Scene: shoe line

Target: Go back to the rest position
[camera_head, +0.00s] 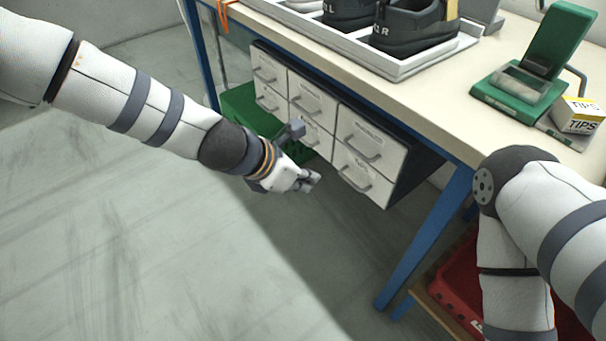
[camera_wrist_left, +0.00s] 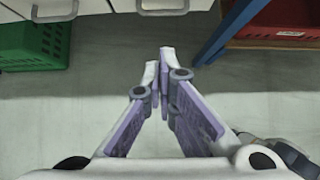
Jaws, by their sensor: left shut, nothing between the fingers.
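My left gripper (camera_head: 311,180) is in front of the drawer unit under the table, at about the height of its lower drawers, and its fingers are shut and empty. In the left wrist view its two fingertips (camera_wrist_left: 164,62) meet over bare floor. My right arm comes in at the right edge of the head view, bent beside the table's front corner. Its gripper is out of view.
The drawer unit (camera_head: 312,84) hangs under the table (camera_head: 455,100), with several closed drawers. A green crate (camera_wrist_left: 34,46) and a red crate (camera_wrist_left: 283,14) stand low. A blue table leg (camera_head: 432,235) rises near my right arm. The floor at left is clear.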

